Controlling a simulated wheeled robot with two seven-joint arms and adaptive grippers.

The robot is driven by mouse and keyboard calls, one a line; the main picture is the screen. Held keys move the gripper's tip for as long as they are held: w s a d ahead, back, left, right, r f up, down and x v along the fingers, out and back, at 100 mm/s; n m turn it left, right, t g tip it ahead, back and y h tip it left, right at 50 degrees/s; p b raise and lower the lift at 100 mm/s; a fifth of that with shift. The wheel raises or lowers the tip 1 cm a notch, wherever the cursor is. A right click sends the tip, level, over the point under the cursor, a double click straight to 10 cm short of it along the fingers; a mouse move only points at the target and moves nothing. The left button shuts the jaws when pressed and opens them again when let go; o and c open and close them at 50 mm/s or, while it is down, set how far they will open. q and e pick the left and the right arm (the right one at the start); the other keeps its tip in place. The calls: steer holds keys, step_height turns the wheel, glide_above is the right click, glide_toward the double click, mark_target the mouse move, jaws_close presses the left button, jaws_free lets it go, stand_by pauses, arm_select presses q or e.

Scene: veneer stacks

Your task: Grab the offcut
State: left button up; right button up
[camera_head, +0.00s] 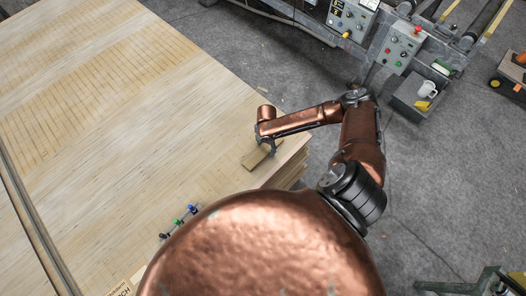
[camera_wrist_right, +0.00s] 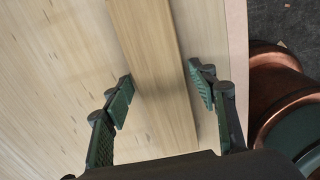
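The offcut (camera_head: 255,158) is a short, flat strip of light wood lying on the veneer stack (camera_head: 120,120) near its right edge. In the right wrist view the offcut (camera_wrist_right: 150,50) runs lengthwise between the two fingers. My right gripper (camera_head: 267,149) is just above the offcut in the head view. In the wrist view the right gripper (camera_wrist_right: 160,90) is open, with its green-padded fingers on either side of the strip and a gap visible at each side.
A grey bin (camera_head: 410,98) holding a white mug (camera_head: 427,89) stands on the floor at the right. Control boxes (camera_head: 396,48) stand at the back. Most of the stack top is clear.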

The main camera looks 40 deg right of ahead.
steer(key=c, duration=0.9)
steer(key=shift+c, duration=0.2)
